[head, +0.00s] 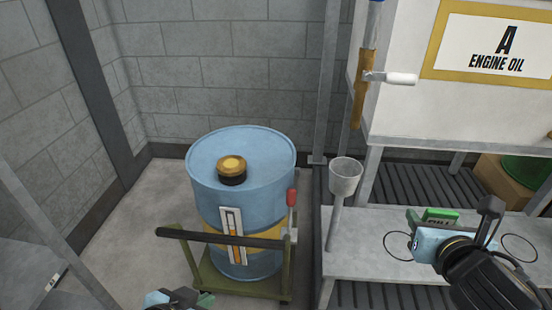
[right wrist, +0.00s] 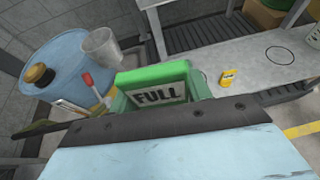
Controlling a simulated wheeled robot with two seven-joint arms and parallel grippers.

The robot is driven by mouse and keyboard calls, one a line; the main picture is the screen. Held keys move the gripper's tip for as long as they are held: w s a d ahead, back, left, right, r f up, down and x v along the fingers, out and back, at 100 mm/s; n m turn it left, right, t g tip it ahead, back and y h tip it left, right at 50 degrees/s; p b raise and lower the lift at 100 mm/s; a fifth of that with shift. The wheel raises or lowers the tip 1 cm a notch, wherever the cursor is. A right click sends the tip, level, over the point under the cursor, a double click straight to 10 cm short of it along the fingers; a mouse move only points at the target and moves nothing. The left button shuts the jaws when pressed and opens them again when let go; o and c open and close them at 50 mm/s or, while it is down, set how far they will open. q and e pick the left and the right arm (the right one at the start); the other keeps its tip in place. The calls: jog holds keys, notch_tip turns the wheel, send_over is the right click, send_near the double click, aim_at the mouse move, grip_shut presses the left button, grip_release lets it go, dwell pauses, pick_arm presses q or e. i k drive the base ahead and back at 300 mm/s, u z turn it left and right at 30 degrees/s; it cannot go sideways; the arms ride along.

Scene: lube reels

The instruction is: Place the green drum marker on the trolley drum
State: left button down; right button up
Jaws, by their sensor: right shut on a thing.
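The green drum marker (head: 440,216), lettered FULL, is held in my right gripper (head: 420,228) above the grey bench at the right. It fills the middle of the right wrist view (right wrist: 155,82), upright in front of the jaw. The blue trolley drum (head: 210,185) stands on a green trolley (head: 236,288) left of the bench, apart from the marker. Its top carries a black and gold cap (head: 232,169) and is otherwise bare. My left gripper (head: 185,298) shows only in part at the bottom edge of the head view; its fingertips are mostly cut off.
The trolley's dark handle bar (head: 220,239) crosses in front of the drum. A red-tipped lever (head: 291,198) and a grey cup on a post (head: 345,178) stand between drum and bench (head: 365,235). A white engine oil tank (head: 425,110) overhangs the bench. A small yellow item (right wrist: 228,79) lies on the bench.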

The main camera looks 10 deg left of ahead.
aim_at(254, 143)
jog(key=z, duration=0.05)
jog(key=k, duration=0.65)
jog(key=u, duration=0.85)
jog(key=i, duration=1.8)
jog(key=z, duration=0.1)
